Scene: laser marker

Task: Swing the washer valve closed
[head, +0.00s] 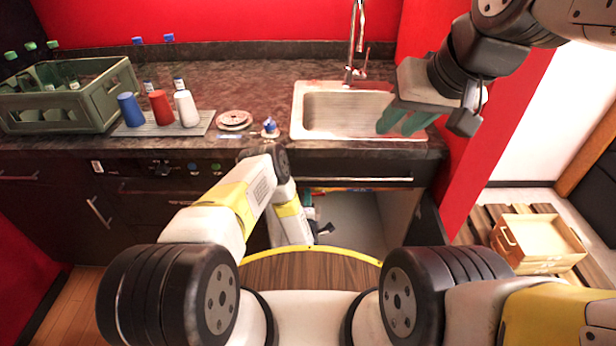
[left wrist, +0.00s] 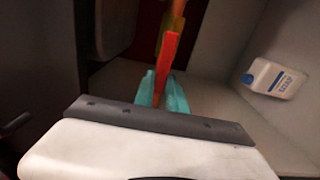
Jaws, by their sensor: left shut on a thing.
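The washer valve shows in the left wrist view as a flat red-orange lever (left wrist: 168,58), with a yellow part (left wrist: 178,18) behind its far end. My left gripper (left wrist: 162,92) has its teal fingers on either side of the lever's near end and is shut on it.
Above are the steel sink (head: 342,112), a tray with three cups (head: 160,108) and a green crate (head: 70,122) of bottles. A wooden box (head: 538,242) sits at the right.

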